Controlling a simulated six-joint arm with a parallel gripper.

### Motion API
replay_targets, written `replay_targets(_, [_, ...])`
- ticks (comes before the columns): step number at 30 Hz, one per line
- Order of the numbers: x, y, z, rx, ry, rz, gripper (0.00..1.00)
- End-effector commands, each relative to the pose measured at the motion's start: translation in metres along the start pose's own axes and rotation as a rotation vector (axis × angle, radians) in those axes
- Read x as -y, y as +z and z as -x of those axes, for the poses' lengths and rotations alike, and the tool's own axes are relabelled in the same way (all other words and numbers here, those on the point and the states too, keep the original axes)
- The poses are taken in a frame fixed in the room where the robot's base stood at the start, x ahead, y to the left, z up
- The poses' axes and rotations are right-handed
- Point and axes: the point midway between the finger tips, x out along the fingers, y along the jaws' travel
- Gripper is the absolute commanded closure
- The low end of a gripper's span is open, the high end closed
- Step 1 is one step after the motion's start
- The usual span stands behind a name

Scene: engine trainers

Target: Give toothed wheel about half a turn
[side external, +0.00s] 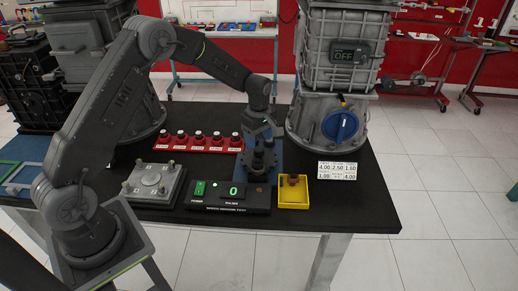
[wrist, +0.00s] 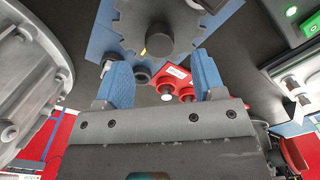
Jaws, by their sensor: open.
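The toothed wheel (wrist: 128,28) is dark grey with a round hub at its centre and a small yellow mark near the hub. It lies above a blue plate (wrist: 101,38) at the top of the wrist view. My gripper (wrist: 162,72) is open, with its two blue fingers apart and nothing held between them. The fingertips are just short of the wheel in that picture; contact cannot be told. In the side view my gripper (side external: 262,132) is over the blue plate, and dark parts there are partly hidden by it.
A black panel (side external: 225,208) with a green switch and a display reading 0 is in front. A yellow tray (side external: 294,206), a number card (side external: 338,169) and a grey plate (side external: 137,190) are nearby.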

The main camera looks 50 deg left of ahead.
Motion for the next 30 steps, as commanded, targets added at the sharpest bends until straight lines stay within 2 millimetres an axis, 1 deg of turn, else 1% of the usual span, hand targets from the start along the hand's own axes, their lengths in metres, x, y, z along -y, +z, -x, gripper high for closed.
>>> replay_targets(1, [0.000,0.000,-0.011,0.001,-0.003,0.000,0.37])
replay_targets(3, [0.001,0.000,-0.022,0.001,-0.003,-0.001,0.37])
replay_targets(7, [0.000,0.000,-0.037,0.000,-0.001,-0.001,0.37])
replay_targets(12, [0.000,0.000,-0.046,0.000,0.000,-0.001,0.37])
replay_targets(20, [0.000,0.000,-0.047,0.000,0.001,-0.001,0.37])
replay_targets(30, [0.000,0.000,-0.046,0.000,0.001,-0.001,0.69])
